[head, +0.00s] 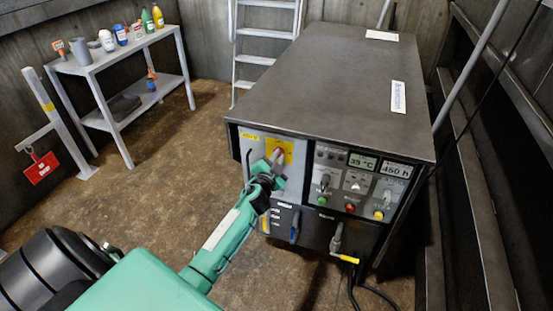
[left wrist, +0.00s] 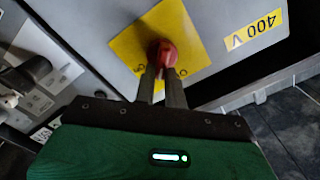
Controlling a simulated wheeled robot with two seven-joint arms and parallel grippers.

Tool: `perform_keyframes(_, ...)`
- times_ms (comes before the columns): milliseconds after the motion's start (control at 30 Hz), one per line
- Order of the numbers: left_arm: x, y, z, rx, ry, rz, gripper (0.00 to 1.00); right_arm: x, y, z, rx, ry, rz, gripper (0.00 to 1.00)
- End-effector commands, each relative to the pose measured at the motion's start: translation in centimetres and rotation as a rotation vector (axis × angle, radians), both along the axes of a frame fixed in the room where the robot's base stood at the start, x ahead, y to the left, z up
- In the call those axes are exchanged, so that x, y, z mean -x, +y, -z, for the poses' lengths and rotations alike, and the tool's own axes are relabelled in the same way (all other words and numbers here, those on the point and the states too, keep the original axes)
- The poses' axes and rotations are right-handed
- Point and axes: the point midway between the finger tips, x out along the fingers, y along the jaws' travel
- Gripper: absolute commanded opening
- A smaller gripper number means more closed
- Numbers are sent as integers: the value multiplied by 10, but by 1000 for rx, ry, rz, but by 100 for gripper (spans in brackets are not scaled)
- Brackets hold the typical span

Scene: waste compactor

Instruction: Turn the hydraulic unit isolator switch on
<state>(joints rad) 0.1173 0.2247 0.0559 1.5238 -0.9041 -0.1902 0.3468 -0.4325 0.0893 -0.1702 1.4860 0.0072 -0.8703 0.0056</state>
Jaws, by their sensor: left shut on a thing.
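The isolator switch is a red rotary handle (left wrist: 162,54) on a yellow square plate (left wrist: 190,35), on the grey front panel of the hydraulic unit (head: 340,80). In the head view the yellow plate (head: 287,148) shows at the upper left of the unit's front, partly hidden by my gripper. My left gripper (head: 275,160) is at the plate. In the left wrist view its two fingers (left wrist: 162,72) are shut on the red handle, one on each side. The handle's exact on or off mark cannot be read. My right gripper is not in view.
Beside the switch are a panel with displays (head: 362,161), buttons and a key switch. A yellow-handled valve (head: 345,258) and hoses hang below. A shelf (head: 130,50) with bottles stands back left, a ladder (head: 262,35) behind. The floor (head: 180,150) left of the unit is clear.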

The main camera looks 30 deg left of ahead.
Motion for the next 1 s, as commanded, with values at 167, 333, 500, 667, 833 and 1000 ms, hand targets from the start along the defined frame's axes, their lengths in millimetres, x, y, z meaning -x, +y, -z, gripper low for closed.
perform_keyframes(167,0,-2,3,-164,40,1,0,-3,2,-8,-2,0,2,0)
perform_keyframes(333,-1,-3,5,-321,77,1,0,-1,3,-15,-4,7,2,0)
perform_keyframes(500,-1,-4,7,-471,113,1,0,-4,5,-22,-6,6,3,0)
perform_keyframes(667,-1,-5,9,-592,142,2,0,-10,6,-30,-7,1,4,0)
perform_keyframes(833,-1,-5,10,-689,166,1,0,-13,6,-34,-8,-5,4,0)
perform_keyframes(1000,-1,-5,11,-755,182,1,0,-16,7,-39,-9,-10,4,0)
